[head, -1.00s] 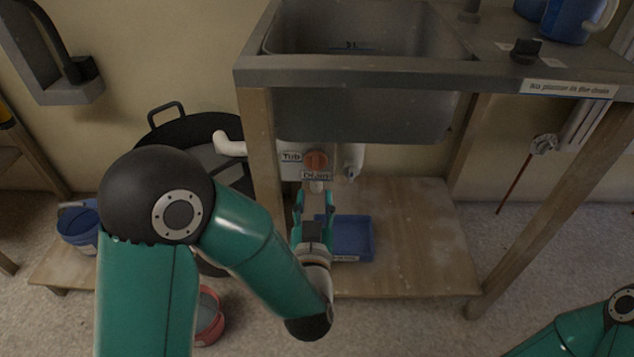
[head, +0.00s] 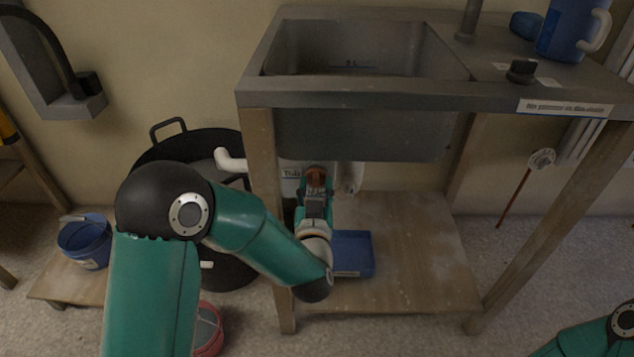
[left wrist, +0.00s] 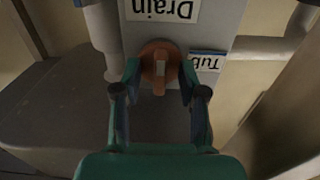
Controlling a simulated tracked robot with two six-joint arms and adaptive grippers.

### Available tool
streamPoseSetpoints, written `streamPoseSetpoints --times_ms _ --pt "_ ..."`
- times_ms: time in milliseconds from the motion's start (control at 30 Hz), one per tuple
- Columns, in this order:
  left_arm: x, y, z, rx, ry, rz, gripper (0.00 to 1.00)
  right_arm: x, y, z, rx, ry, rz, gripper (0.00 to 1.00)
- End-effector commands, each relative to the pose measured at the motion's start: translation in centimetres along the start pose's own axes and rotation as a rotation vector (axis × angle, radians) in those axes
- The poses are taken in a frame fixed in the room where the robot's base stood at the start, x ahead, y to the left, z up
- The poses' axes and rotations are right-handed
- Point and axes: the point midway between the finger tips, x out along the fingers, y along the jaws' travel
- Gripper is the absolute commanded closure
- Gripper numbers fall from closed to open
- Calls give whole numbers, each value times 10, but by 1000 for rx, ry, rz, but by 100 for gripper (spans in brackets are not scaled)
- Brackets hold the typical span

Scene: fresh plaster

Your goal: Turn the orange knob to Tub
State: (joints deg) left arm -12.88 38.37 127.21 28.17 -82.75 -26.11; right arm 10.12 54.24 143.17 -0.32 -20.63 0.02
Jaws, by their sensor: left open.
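The orange knob (head: 317,173) sits on a pale box under the sink, mostly covered by my left gripper in the head view. In the left wrist view, which is upside down, the knob (left wrist: 160,58) shows between the two fingers. The Drain label (left wrist: 163,9) and the Tub label (left wrist: 207,61) lie around it; the Tub label (head: 291,173) is left of the knob in the head view. My left gripper (head: 316,184) is open, its fingertips on either side of the knob. I cannot tell whether they touch it. My right gripper is out of view.
The metal sink (head: 360,90) overhangs the knob, with a wooden leg (head: 262,150) close on the left. A white pipe elbow (head: 230,162) and black tub (head: 165,150) stand further left. A blue tray (head: 353,252) lies on the shelf (head: 420,245) below.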

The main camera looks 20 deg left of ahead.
Motion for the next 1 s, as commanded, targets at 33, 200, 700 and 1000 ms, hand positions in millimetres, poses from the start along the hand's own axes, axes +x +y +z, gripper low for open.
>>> streamPoseSetpoints --times_ms 33,200,700,1000 --pt "0 0 0 0 0 0 58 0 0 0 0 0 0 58" --pt "0 0 0 0 0 1 83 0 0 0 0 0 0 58" --pt "0 1 -2 234 -2 3 100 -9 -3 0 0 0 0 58" --pt "0 1 -1 659 -1 4 100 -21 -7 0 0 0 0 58"
